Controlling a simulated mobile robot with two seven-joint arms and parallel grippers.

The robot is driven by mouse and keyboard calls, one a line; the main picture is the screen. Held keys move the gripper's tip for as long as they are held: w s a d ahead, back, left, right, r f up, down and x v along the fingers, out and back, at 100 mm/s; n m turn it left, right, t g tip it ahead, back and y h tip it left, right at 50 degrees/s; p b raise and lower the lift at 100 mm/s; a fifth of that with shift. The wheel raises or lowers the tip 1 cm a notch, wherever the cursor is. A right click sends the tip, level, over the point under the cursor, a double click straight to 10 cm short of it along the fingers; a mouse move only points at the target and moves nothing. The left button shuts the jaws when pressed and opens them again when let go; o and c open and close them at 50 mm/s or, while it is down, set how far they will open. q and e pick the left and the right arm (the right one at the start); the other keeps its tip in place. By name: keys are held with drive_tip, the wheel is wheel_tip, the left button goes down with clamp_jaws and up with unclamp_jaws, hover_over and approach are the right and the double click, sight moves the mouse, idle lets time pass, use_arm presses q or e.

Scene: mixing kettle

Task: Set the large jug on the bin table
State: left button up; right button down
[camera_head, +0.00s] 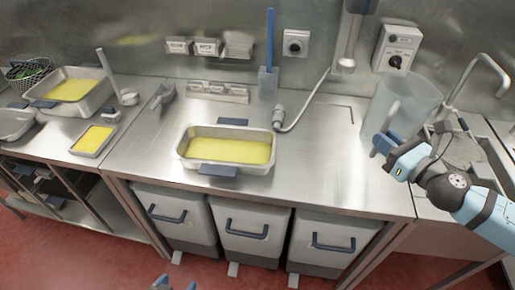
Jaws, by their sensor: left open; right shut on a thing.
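The large jug (403,98) is clear and see-through, and looks empty and upright. My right gripper (386,143) is shut on the jug at its near side; the grip hides the handle. The jug is over the right end of the bin table (315,180), by the sink; I cannot tell whether its base touches the steel. My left gripper (173,284) shows only as tips at the bottom edge, open, low in front of the bins and away from the jug.
A pan of yellow liquid (187,161) stands on the bin table's middle. A tap (482,60) and sink are at right. Bare steel lies between pan and jug. Grey bins (247,231) stand below.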

drive_tip(key=s+d+r+n+g+y+b, duration=0.1)
drive_tip(key=d+r+n+g+y+b, duration=0.3)
drive_tip(key=r+n+g+y+b, duration=0.15)
wheel_tip(320, 180, down, 20)
drive_tip(key=y, duration=0.1)
drive_tip(key=shift+s, duration=0.3)
idle(0.4)
drive_tip(key=shift+f, duration=0.2)
drive_tip(key=shift+f, duration=0.15)
drive_tip(key=c, duration=1.1)
unclamp_jaws()
